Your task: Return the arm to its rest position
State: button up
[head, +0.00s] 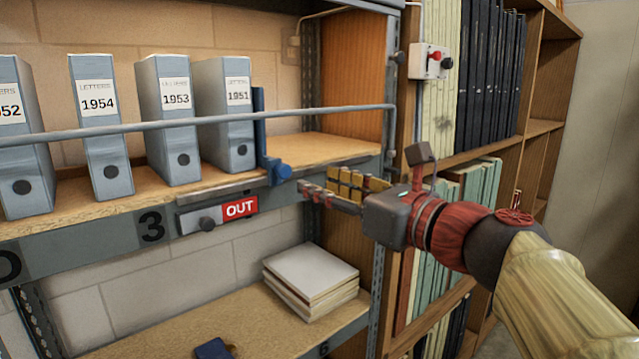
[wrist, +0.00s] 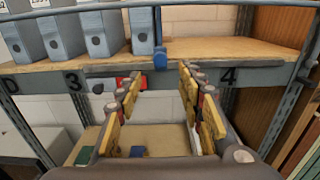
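My gripper (head: 326,188) is held out in front of the shelf edge, just right of the blue bookend's knob in the head view. In the wrist view my gripper (wrist: 161,82) has its two yellow-padded fingers spread apart with nothing between them. My arm reaches in from the lower right of the head view, bent at the wrist and away from my body. The fingers appear apart from the shelf, though the exact gap to its edge cannot be told.
Grey binders marked 1954 (head: 101,125), 1953 (head: 172,120) and 1951 (head: 226,115) stand behind a rail (head: 190,121), beside a blue bookend (head: 261,135). A red OUT sign (head: 240,208) sits below. Stacked papers (head: 310,275) lie lower. A bookcase (head: 545,90) stands right.

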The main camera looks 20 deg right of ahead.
dwell(0.4)
jog(key=s+f+n+g+h+b, duration=0.2)
jog(key=s+f+n+b, duration=0.4)
jog(key=f, duration=1.2)
jog(key=s+f+n+g+h+b, duration=0.2)
jog(key=s+f+n+g+b, duration=0.3)
jog(key=f+n, duration=1)
jog(key=s+a+f+n+g+h+b, duration=0.1)
jog(key=s+f+n+g+b, duration=0.3)
jog(key=f, duration=1.9)
jog(key=s+n+h+b, duration=0.1)
jog(key=s+n+b, duration=0.2)
jog(key=n, duration=0.4)
jog(key=shift+s+b, duration=0.15)
jog(key=shift+b, duration=0.7)
